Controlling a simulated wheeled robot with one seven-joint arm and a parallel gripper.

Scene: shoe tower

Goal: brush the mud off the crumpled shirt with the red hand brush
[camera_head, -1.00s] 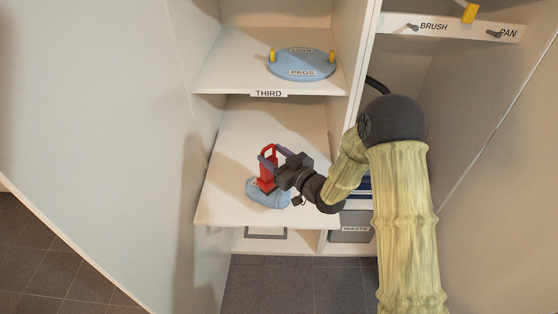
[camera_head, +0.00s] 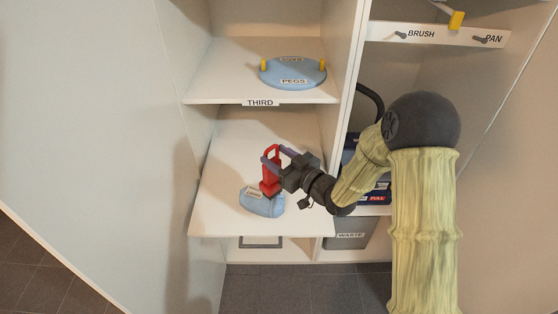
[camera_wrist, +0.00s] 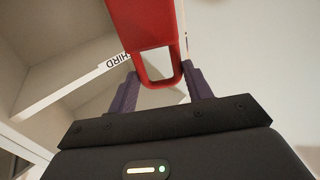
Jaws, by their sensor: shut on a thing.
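The red hand brush (camera_head: 271,172) is upright in my gripper (camera_head: 275,160), above the lower pull-out shelf. In the wrist view the red brush (camera_wrist: 145,22) shows between the two purple fingers of my gripper (camera_wrist: 160,84), which are shut on its handle. The crumpled shirt (camera_head: 262,204) is a light blue bundle with a small label, lying on the shelf right under the brush. The brush's lower end is at the shirt's upper edge; I cannot tell whether it touches. No mud can be made out on the shirt at this size.
The shelf (camera_head: 225,208) is clear around the shirt. Above it, the shelf marked THIRD (camera_head: 215,88) holds a blue round board (camera_head: 292,73) with yellow pegs. A rail marked BRUSH and PAN (camera_head: 455,34) is upper right. A grey WASTE bin (camera_head: 350,236) stands below.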

